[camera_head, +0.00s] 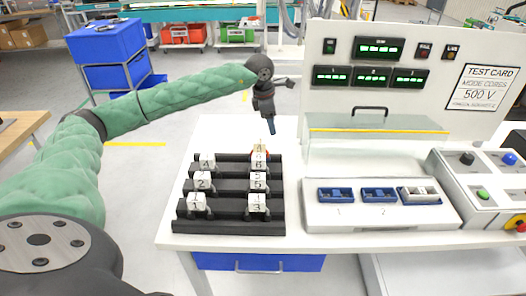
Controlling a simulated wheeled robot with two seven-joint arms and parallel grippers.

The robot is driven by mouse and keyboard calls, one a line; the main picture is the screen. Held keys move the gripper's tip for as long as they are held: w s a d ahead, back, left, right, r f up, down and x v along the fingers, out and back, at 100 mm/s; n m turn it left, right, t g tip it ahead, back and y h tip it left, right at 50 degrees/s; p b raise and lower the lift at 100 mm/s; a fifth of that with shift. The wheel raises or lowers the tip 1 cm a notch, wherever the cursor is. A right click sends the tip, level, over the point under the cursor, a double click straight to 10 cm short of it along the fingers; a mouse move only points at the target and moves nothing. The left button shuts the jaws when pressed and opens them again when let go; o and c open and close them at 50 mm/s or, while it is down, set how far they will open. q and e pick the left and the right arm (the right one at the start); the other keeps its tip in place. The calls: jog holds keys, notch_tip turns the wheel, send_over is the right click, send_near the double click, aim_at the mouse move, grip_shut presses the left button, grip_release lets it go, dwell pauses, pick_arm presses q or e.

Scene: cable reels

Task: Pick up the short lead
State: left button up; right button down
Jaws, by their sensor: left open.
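My left gripper (271,128) hangs from the green-sleeved arm coming in from the left. It is open, fingers pointing down, above the back of the white table, behind a black rack (230,227). The rack has several rows and carries white blocks numbered with digits, such as block 1 (196,203) and block 3 (257,203). A small orange item (261,152) shows at the rack's back right, below the gripper and apart from it. I cannot tell which thing is the short lead; no lead shows clearly. My right gripper is not in view.
A test station (405,100) with green displays and a clear cover stands at the right. In front of it, a white tray (380,215) holds blue fixtures. A control box (485,190) with knobs stands far right. The table left of the rack is narrow.

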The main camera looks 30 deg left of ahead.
aim_at(259, 141)
pick_arm(q)
jog(key=s+a+g+y, duration=0.1)
jog(key=s+a, duration=0.1)
jog(key=shift+s, duration=0.3)
jog(key=shift+s+a+f+m+g+y, duration=0.1)
jog(key=shift+s+a+m+g+y, duration=0.2)
jog(key=shift+g, duration=0.1)
jog(key=shift+f, duration=0.15)
jog(key=shift+f+p, duration=0.6)
jog(key=shift+f, duration=0.6)
notch_tip(259, 141, down, 4)
jog(key=p, duration=0.3)
jog(key=shift+s+f, duration=0.1)
jog(key=shift+f, duration=0.5)
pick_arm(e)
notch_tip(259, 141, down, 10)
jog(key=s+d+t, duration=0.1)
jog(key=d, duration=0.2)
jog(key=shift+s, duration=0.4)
pick_arm(q)
jog(key=shift+c, duration=0.3)
jog(key=c, duration=1.1)
